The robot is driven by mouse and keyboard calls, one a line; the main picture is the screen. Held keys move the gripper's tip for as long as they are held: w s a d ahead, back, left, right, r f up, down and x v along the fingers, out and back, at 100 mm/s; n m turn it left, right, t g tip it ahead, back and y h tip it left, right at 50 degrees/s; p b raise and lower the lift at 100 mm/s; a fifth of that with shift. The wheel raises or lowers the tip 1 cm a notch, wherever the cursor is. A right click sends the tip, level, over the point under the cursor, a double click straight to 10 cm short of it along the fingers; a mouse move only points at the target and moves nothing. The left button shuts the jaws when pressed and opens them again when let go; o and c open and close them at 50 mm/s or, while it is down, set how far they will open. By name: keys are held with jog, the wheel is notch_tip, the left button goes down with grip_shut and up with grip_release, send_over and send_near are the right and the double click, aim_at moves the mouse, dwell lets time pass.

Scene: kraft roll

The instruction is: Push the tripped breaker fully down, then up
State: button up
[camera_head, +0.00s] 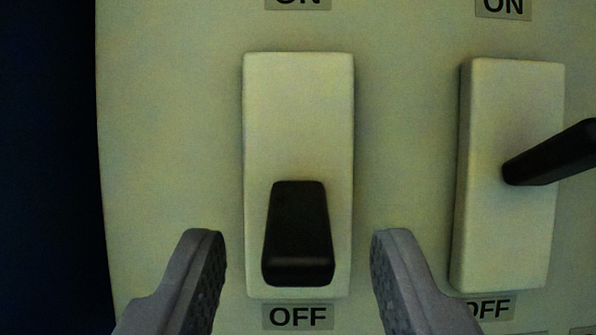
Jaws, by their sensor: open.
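A breaker (299,115) with a pale rectangular body is in the middle of the view, with an ON label cut off above and an OFF label below. Its black lever (298,232) starts near mid-body and points down towards OFF, its wide end near the body's lower edge. My gripper (300,235) is open, one finger on each side of the lever in the picture, with clear gaps. I cannot tell whether the fingertips are level with the lever in depth. No label marks a breaker as tripped.
A second breaker (507,230) stands to the right, its black lever (552,153) sticking out rightwards and slightly up past the frame edge. My right finger is close to its lower left in the picture. The pale panel (170,120) ends at the left against dark space.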

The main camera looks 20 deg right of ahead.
aim_at(298, 226)
jog(key=shift+x, duration=1.1)
grip_shut()
